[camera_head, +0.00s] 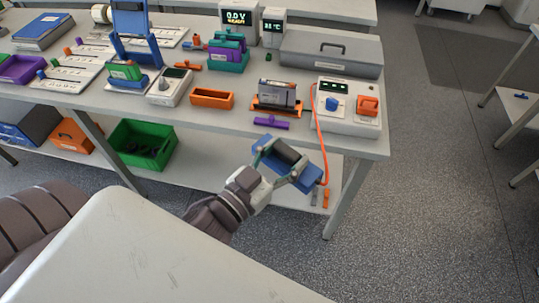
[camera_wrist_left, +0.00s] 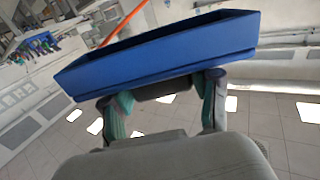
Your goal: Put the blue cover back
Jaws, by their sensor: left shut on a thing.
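The blue cover (camera_head: 303,182) is a shallow, open, box-like piece. My left gripper (camera_head: 284,160) is shut on it and holds it in the air in front of the bench's front edge, near the right end. In the left wrist view the blue cover (camera_wrist_left: 160,52) spans the upper middle, slightly tilted, with the left gripper's fingers (camera_wrist_left: 160,92) at its lower wall. In the head view the gripper hides part of the cover. My right gripper is not in view.
On the bench (camera_head: 215,118) stand a battery cell (camera_head: 278,92) in an orange cradle (camera_head: 277,107), a purple bar (camera_head: 271,124) and a white device (camera_head: 345,122) with a blue knob. An orange cable (camera_head: 319,145) hangs over the front edge, close to the cover. A green bin (camera_head: 150,132) sits below.

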